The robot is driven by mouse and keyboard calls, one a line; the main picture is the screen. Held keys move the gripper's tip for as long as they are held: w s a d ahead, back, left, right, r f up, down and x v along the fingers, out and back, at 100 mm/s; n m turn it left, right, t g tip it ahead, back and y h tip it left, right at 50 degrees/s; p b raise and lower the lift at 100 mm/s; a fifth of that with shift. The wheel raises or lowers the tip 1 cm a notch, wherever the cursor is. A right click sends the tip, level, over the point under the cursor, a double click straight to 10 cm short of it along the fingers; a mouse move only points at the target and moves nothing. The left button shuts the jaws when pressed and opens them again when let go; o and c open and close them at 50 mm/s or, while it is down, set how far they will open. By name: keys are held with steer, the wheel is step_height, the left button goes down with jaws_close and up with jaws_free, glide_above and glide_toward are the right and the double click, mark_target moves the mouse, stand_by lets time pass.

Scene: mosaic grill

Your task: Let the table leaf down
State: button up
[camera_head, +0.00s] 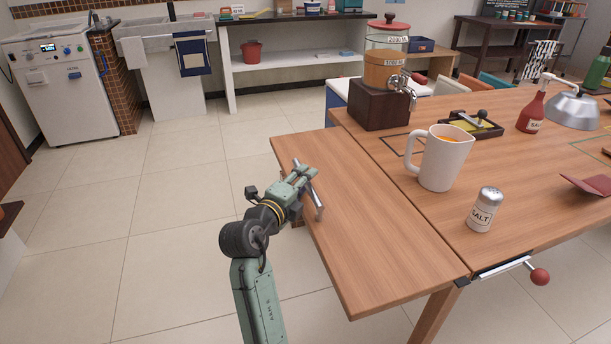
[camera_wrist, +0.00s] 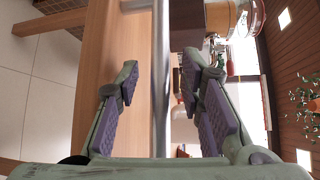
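The table leaf (camera_head: 365,235) is a wooden panel along the left side of the table (camera_head: 440,220). It stands raised, about level with the tabletop. A grey metal bar (camera_head: 318,203) lies at the leaf's outer side beside my gripper (camera_head: 303,180). In the wrist view, the bar (camera_wrist: 160,110) runs between the two spread fingers of my gripper (camera_wrist: 158,75), with gaps visible on both sides. The leaf's wood (camera_wrist: 105,45) shows at the left there. A lever with a red ball knob (camera_head: 540,276) sits under the table's near edge, by the leaf's corner.
On the tabletop are a white pitcher (camera_head: 443,160), a salt shaker (camera_head: 484,210), a drink dispenser (camera_head: 385,75) and a red bottle (camera_head: 531,112). The leaf's top is bare. The tiled floor (camera_head: 140,210) left of the leaf is clear.

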steer(key=shift+w+d, duration=0.3)
steer(key=shift+w, duration=0.3)
steer(key=shift+c, duration=0.5)
steer(key=shift+f, duration=0.1)
jaws_close()
